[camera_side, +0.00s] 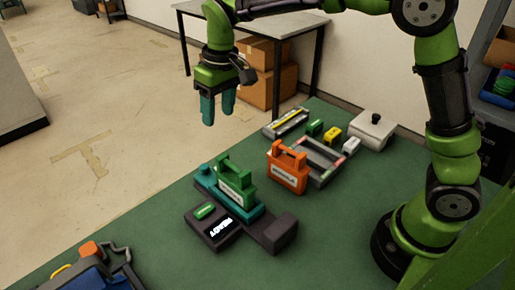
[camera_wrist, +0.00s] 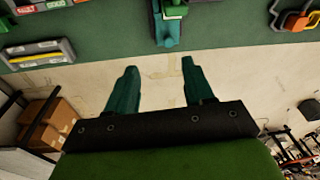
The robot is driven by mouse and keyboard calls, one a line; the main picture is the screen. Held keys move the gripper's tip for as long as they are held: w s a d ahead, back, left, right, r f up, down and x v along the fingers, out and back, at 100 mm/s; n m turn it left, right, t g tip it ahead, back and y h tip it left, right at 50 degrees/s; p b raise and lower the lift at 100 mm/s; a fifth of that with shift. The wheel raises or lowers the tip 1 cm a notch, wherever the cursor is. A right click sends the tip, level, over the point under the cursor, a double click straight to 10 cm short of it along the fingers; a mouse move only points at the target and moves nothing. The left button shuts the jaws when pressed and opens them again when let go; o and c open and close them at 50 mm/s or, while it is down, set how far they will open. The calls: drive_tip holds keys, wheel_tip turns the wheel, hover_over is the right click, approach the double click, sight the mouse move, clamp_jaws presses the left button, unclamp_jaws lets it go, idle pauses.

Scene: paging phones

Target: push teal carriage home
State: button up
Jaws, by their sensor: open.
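The teal carriage (camera_side: 208,181) sits on a dark station (camera_side: 212,235) on the green table. A green block with a handle (camera_side: 236,184) and a white label stands on the carriage. The carriage's teal end also shows at the top of the wrist view (camera_wrist: 168,33). A dark block (camera_side: 277,232) is at the station's near right end, close to the carriage. The station's screen appears to read READY. My gripper (camera_side: 218,110) is open and empty, raised well above and behind the carriage. Its two teal fingers are apart in the wrist view (camera_wrist: 159,68).
An orange handled block (camera_side: 286,170) stands right of the carriage, by a grey tray (camera_side: 325,160). Behind are small green, yellow and white blocks, a grey holder (camera_side: 285,122) and a white box (camera_side: 373,130). A blue container (camera_side: 90,272) is at the front left.

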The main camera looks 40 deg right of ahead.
sight(204, 166)
drive_tip(key=shift+w+a+n+g+h, duration=0.5)
drive_tip(key=shift+w+a+n, duration=0.4)
drive_tip(key=shift+w+a, duration=1.05)
drive_tip(key=f, duration=1.6)
drive_tip(key=shift+w+d+f, duration=0.2)
drive_tip(key=shift+w+d, duration=0.1)
drive_tip(key=shift+w, duration=0.05)
clamp_jaws()
